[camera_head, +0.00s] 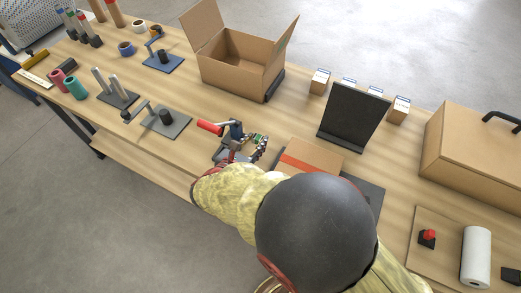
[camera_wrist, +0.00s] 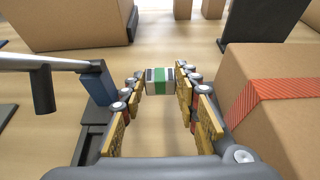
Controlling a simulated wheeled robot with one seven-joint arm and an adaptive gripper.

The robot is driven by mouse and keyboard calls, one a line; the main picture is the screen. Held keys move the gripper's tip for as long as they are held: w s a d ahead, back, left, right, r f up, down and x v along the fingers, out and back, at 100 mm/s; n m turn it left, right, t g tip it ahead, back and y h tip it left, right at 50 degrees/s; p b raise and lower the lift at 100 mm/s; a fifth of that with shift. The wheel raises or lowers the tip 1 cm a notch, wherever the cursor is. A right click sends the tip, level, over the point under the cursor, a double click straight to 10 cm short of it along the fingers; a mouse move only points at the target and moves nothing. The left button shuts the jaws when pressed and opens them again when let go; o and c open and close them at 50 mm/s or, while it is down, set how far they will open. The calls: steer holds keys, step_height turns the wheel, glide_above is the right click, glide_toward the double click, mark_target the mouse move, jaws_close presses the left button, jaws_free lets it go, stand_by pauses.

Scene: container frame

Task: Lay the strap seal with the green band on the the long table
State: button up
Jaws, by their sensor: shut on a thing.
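The strap seal with the green band (camera_wrist: 159,80) is a small pale block with dark ends and a green stripe across its middle. It sits between the fingertips of my gripper (camera_wrist: 158,84), which is shut on it. In the head view, my gripper (camera_head: 259,146) is over the long table (camera_head: 205,100), near the middle of the table, and a bit of green shows at its fingers. I cannot tell whether the seal touches the tabletop or hangs just above it.
A taped carton (camera_wrist: 290,95) stands close right of my gripper. A metal tool (camera_head: 212,127) with a red handle lies close on the left. An open cardboard box (camera_head: 235,80) and a dark upright panel (camera_head: 352,115) stand behind. Bare wood shows ahead of the fingers.

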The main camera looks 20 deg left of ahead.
steer(key=shift+w+d+f+b, duration=0.15)
steer(key=shift+w+d+f, duration=0.15)
steer(key=shift+w+f, duration=0.25)
steer(key=shift+w+d+f+b, duration=0.15)
steer(key=shift+w+d+f, duration=0.15)
steer(key=shift+f, duration=0.35)
steer(key=shift+w+f+b, duration=0.1)
steer(key=shift+f+b, duration=0.65)
steer(key=shift+f, duration=0.8)
steer(key=shift+f, duration=0.1)
steer(key=o, duration=1.1)
steer(key=shift+o, duration=0.2)
